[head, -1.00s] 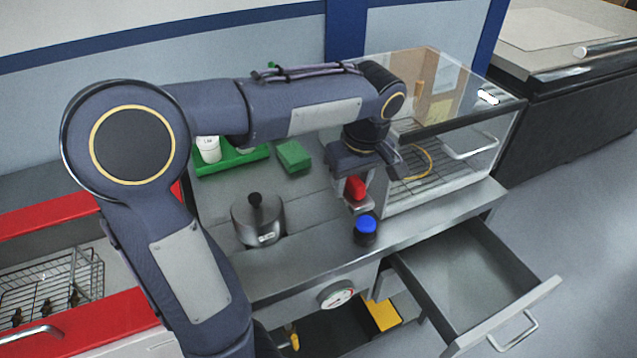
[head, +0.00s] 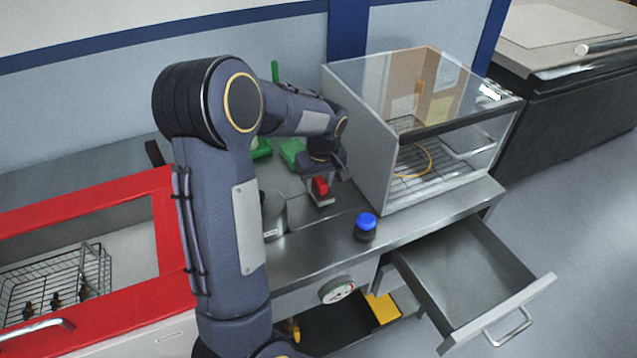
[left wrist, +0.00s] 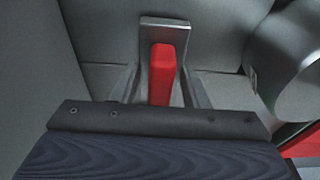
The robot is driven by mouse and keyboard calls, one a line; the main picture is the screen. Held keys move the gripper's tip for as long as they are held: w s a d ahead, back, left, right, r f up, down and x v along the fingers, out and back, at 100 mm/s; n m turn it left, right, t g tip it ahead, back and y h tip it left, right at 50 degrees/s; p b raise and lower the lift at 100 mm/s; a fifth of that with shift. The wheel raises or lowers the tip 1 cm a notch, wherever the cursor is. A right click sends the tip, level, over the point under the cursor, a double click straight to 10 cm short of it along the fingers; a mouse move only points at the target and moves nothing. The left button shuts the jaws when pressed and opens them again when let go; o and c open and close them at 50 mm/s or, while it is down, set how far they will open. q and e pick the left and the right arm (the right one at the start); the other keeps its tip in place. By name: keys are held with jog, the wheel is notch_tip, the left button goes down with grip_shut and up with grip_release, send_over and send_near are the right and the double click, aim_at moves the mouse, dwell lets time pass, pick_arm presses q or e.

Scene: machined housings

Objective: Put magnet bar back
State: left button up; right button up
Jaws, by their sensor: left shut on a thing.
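My left gripper (head: 320,190) is shut on a red piece, which looks like the magnet bar (head: 321,185). It is over the steel bench, left of the glass case. In the left wrist view the red bar (left wrist: 162,75) stands between the fingers, with a grey metal plate (left wrist: 165,24) around its far end. I cannot tell whether the plate touches the bench. My right gripper is not in view.
A glass-fronted case (head: 362,140) stands to the right. A blue-capped dark jar (head: 366,224) is near the bench's front edge. A steel pot (head: 273,216) is partly hidden behind my left arm. An open, empty drawer (head: 465,275) juts out at lower right. A green block (head: 291,150) lies behind.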

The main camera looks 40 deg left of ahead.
aim_at(322, 182)
pick_arm(q)
jog(key=shift+f, duration=0.5)
jog(key=shift+f, duration=0.1)
jog(key=o, duration=0.9)
jog(key=shift+o, duration=0.2)
jog(key=r, duration=0.3)
jog(key=d+r, duration=0.1)
jog(key=r, duration=0.7)
jog(key=shift+s+d+r, duration=0.25)
jog(key=shift+s+d, duration=0.05)
jog(key=shift+s, duration=0.1)
jog(key=shift+r, duration=0.3)
jog(key=shift+s+d+r, duration=0.15)
jog(key=shift+s+d, duration=0.1)
jog(key=shift+s, duration=0.15)
jog(key=s+d+f+m+t+h, duration=0.1)
jog(key=s+d+m+t+h, duration=0.1)
jog(key=s+d+m, duration=0.3)
jog(key=s+d+f+m+t+h, duration=0.1)
jog(key=s+d+m+t+h, duration=0.1)
jog(key=s+d+m, duration=0.4)
jog(key=s+d+h, duration=0.1)
jog(key=s+d, duration=0.4)
jog(key=s, duration=0.5)
jog(key=shift+t, duration=0.4)
